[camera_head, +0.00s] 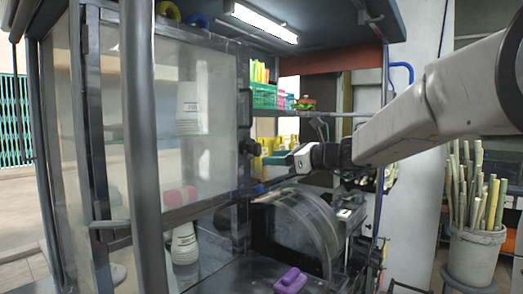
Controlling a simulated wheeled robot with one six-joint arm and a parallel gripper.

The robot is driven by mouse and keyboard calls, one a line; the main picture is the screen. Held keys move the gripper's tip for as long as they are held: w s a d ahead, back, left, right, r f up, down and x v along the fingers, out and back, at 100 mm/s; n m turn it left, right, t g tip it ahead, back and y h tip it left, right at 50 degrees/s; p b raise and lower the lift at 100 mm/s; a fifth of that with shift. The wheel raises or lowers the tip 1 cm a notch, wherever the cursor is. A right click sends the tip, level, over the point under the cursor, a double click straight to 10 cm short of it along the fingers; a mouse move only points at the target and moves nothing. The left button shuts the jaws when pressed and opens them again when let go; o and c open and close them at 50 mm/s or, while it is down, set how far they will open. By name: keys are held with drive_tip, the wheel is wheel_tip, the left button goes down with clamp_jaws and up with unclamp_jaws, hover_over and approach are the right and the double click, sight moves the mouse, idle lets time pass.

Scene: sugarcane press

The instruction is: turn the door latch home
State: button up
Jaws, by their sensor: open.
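The clear-panelled door (205,120) of the press cabinet stands at centre left, in a dark metal frame. A black knob-like latch (250,147) sticks out from the door's right edge, about halfway up. My arm reaches in from the right, and my gripper (292,158) is to the right of the latch and slightly lower in the picture. The gripper appears apart from the latch and is open, with nothing seen in it. Its fingers are small and seen partly from the side, so the gap between them is hard to make out.
A thick grey post (143,150) stands in front of the cabinet. A curved clear guard (300,225) and a purple object (291,281) are below my gripper. A shelf with a green basket (264,96) is behind. A bucket of cane (474,250) stands at right.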

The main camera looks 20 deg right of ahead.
sight(260, 149)
drive_tip(key=w+m, duration=0.1)
drive_tip(key=w, duration=0.2)
drive_tip(key=w+a+r+m+t, duration=0.1)
drive_tip(key=w, duration=0.2)
drive_tip(key=w+m+t, duration=0.1)
drive_tip(key=w, duration=0.2)
drive_tip(key=shift+w+a+r, duration=0.15)
drive_tip(key=shift+w+a, duration=0.1)
drive_tip(key=shift+a, duration=0.1)
drive_tip(key=c, duration=0.9)
